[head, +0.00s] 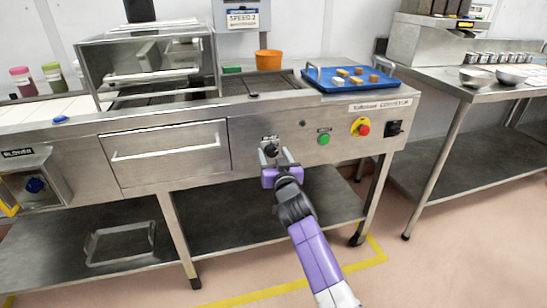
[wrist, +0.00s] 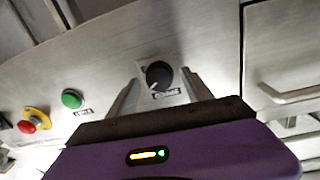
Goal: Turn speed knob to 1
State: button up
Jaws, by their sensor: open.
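The speed knob is a black round dial (wrist: 159,75) on a pale label plate, with a light pointer line on its face. It also shows in the head view (head: 270,149) on the steel front panel, partly hidden by my gripper. The number its pointer is at is too small to read. My gripper (head: 276,157) is open in front of the panel, its two grey fingers on either side of the knob. In the wrist view my gripper (wrist: 165,95) has a finger left and right of the knob, with gaps between. I see no contact with the knob.
Right of the knob are a green button (head: 324,138), a red emergency button (head: 362,129) on yellow and a black switch (head: 395,129). A drawer handle (head: 165,145) juts out to the left. A blue tray (head: 352,82) stands on top. A sign (head: 242,18) reads SPEED 2.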

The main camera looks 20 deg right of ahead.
jog(key=shift+w, duration=0.1)
grip_shut()
jog(key=shift+n, duration=0.3)
jog(key=n+b, duration=0.1)
jog(key=n, duration=0.4)
jog(key=shift+f, duration=0.15)
jog(key=n, duration=0.6)
jog(key=shift+a+n+t, duration=0.1)
jog(key=shift+n+t, duration=0.2)
dwell(0.3)
grip_release()
